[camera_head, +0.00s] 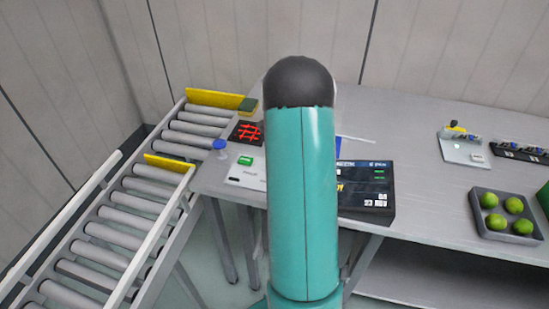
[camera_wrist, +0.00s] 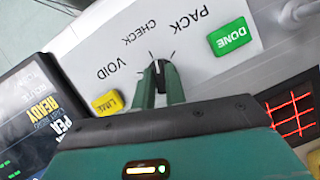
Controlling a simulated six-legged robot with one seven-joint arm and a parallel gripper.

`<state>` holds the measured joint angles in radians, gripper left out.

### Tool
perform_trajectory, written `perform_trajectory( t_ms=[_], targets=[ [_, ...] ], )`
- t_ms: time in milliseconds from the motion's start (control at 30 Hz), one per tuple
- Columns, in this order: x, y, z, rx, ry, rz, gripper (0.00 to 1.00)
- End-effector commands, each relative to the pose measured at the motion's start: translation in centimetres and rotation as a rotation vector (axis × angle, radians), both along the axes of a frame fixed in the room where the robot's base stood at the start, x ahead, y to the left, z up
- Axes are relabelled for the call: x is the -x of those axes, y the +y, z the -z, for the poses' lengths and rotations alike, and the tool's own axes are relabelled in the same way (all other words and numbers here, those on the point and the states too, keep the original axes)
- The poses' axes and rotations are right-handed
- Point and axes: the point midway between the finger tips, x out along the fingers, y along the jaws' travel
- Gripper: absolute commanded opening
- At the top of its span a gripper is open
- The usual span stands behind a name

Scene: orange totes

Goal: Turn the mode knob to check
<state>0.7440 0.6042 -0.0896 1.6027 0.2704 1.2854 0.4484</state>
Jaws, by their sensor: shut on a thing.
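The small dark mode knob (camera_wrist: 158,67) stands on a pale panel (camera_wrist: 128,78) in the wrist view. The labels PACK, CHECK and VOID are printed around it, with short tick marks between. My gripper (camera_wrist: 159,74) is shut on the knob, one teal finger on each side. The knob's visible tip points roughly toward CHECK; its fingers-side part is hidden. A green DONE button (camera_wrist: 230,38) and a yellow LIME button (camera_wrist: 107,103) flank the knob. In the head view the panel (camera_head: 240,176) shows left of my arm, which hides the gripper and knob.
A display screen (camera_head: 366,190) stands right of my arm. A red-lit scanner (camera_head: 246,132) and a blue-topped post (camera_head: 220,147) are behind the panel. A roller conveyor (camera_head: 130,215) runs at left. A tray (camera_head: 478,220) of green fruit sits at right; the table between is mostly clear.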

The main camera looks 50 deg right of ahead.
Motion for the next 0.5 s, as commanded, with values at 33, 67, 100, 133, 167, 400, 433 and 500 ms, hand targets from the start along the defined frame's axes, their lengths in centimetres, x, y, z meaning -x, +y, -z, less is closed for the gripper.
perform_trajectory(
  t_ms=[33,67,100,133,167,400,433,500],
  targets=[
    [-0.12,-0.04,-0.08,0.002,-0.002,-0.038,0.00],
    [-0.11,-0.03,-0.10,0.002,-0.001,-0.061,0.00],
    [-0.11,-0.05,-0.10,0.002,-0.001,-0.092,0.00],
    [-0.12,-0.05,-0.10,0.003,-0.002,-0.112,0.00],
    [-0.14,-0.05,-0.11,0.003,-0.002,-0.132,0.00],
    [-0.17,-0.01,-0.09,0.002,-0.001,-0.253,0.00],
    [-0.17,-0.01,-0.09,0.003,-0.001,-0.262,0.00],
    [-0.17,-0.02,-0.10,0.003,-0.001,-0.280,0.00]
  ],
)
